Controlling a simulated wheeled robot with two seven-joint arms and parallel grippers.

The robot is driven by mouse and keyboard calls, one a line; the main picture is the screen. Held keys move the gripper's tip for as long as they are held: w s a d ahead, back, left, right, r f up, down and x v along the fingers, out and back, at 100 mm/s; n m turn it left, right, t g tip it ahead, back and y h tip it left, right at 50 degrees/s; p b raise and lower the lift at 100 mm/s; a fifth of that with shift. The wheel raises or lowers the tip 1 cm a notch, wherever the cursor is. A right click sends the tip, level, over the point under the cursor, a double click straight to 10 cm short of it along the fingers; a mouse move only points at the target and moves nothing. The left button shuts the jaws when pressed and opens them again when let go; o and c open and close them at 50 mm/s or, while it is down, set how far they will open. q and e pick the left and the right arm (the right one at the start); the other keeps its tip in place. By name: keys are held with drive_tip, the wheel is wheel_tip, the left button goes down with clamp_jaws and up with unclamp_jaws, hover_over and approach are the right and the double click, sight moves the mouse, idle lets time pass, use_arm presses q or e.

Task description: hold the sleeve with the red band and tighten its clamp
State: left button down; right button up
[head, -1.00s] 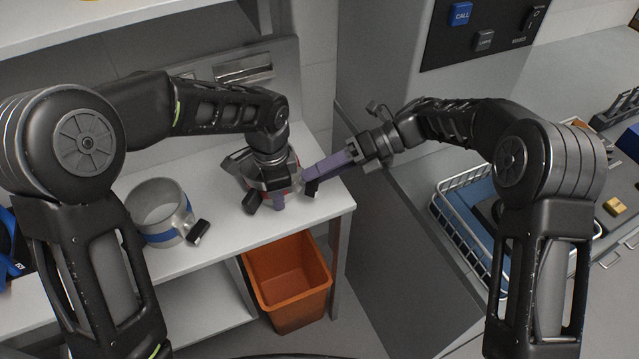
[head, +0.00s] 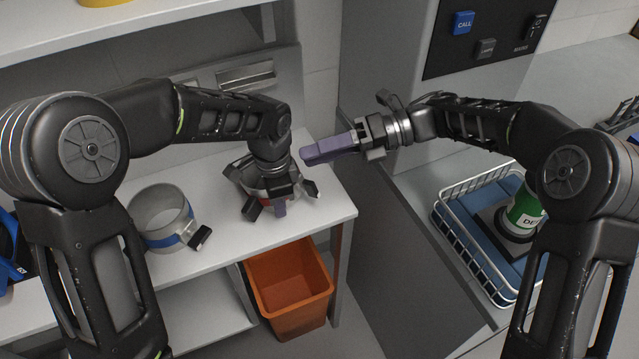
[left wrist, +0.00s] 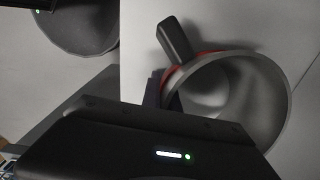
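The sleeve with the red band (head: 254,180) stands on the white shelf, mostly hidden under my left gripper (head: 280,205). In the left wrist view it is a grey ring (left wrist: 285,105) with red along its rim. A dark lever (left wrist: 175,38), seemingly the clamp's, sticks out from it. A purple finger of my left gripper lies against the wall; the gripper seems shut on the sleeve, its other finger hidden. My right gripper (head: 306,154) hovers to the right of the sleeve, apart from it. Its purple fingers look together, with nothing seen between them.
A grey sleeve with a blue band (head: 162,240) stands left on the shelf. An orange bin (head: 290,285) is below the shelf. A white wire basket (head: 455,225) with a green container (head: 523,212) is at right. A grey cabinet wall (head: 385,160) is behind my right gripper.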

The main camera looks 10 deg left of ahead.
wheel_tip(320, 180, up, 14)
drive_tip(key=s+d+m+t+y, duration=0.1)
drive_tip(key=s+d+m+y, duration=0.1)
drive_tip(key=y, duration=0.4)
drive_tip(key=w+d+r+m+t+y, duration=0.15)
drive_tip(key=w+m+t, duration=0.25)
drive_tip(key=m+t, duration=0.4)
drive_tip(key=w+d+f+m+t+h, duration=0.3)
drive_tip(key=f+m+t+h, duration=0.15)
drive_tip(key=f+m, duration=0.3)
drive_tip(key=w+d+f+m+t+h, duration=0.3)
drive_tip(key=w+f+m+h, duration=0.15)
drive_tip(key=f+m, duration=0.3)
drive_tip(key=s+f+m+g, duration=0.2)
drive_tip(key=s+f+g, duration=0.1)
drive_tip(key=s, duration=0.4)
drive_tip(key=s+d+f+m+g, duration=0.1)
drive_tip(key=s+f+g, duration=0.2)
drive_tip(key=s, duration=0.4)
drive_tip(key=shift+m+g, duration=0.4)
drive_tip(key=shift+g, duration=0.15)
drive_tip(key=shift+f+h, duration=0.1)
drive_tip(key=shift+h, duration=0.15)
